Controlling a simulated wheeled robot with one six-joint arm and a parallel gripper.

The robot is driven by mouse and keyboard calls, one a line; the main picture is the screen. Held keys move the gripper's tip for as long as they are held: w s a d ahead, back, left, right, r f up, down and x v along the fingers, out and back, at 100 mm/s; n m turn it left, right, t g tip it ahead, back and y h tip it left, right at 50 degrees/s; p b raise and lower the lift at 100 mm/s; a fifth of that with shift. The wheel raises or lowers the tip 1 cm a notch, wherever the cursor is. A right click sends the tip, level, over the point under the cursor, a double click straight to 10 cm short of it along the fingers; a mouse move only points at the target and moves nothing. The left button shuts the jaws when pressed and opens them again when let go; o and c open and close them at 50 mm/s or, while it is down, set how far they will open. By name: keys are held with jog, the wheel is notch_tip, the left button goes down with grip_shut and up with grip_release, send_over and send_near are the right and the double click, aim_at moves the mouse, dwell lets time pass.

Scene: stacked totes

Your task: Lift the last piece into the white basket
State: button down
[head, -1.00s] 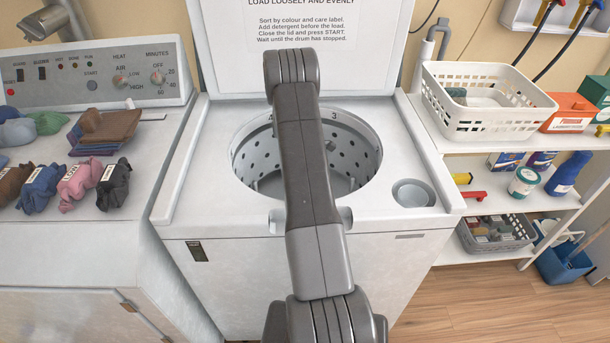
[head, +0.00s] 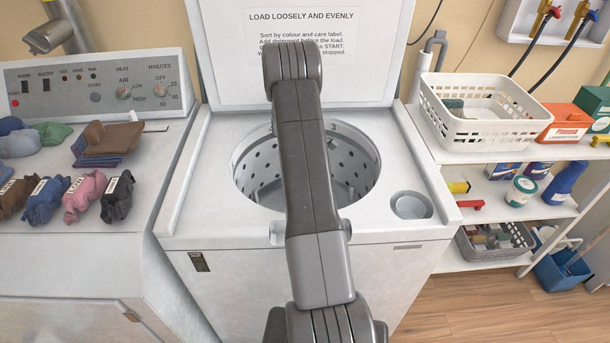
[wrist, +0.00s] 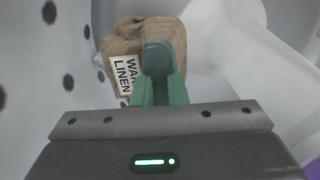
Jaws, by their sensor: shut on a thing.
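In the wrist view a tan cloth bundle (wrist: 122,46) with a white label, partly readable as "LINEN", is at the tips of my gripper (wrist: 160,72). The green fingers are shut on it, and a teal rounded part covers its middle. It is inside the pale, perforated drum (wrist: 30,60). In the head view my arm reaches over the washer's drum (head: 262,165) and hides the gripper and the bundle. The white basket (head: 490,135) stands on the top shelf at right, with a grey-teal piece and something pale inside.
Several cloth bundles (head: 85,195) and folded cloths (head: 108,140) lie on the dryer at left. The washer's raised lid (head: 235,60) stands behind the drum. An orange box (head: 563,122) is right of the basket. A white agitator (wrist: 250,70) stands beside the gripper.

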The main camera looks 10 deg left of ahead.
jog(key=shift+s+r+p, duration=0.2)
jog(key=shift+r+p, duration=0.2)
jog(key=shift+r, duration=0.75)
jog(key=shift+s+r+p, duration=0.15)
jog(key=shift+r+p, duration=0.25)
jog(key=shift+r, duration=0.75)
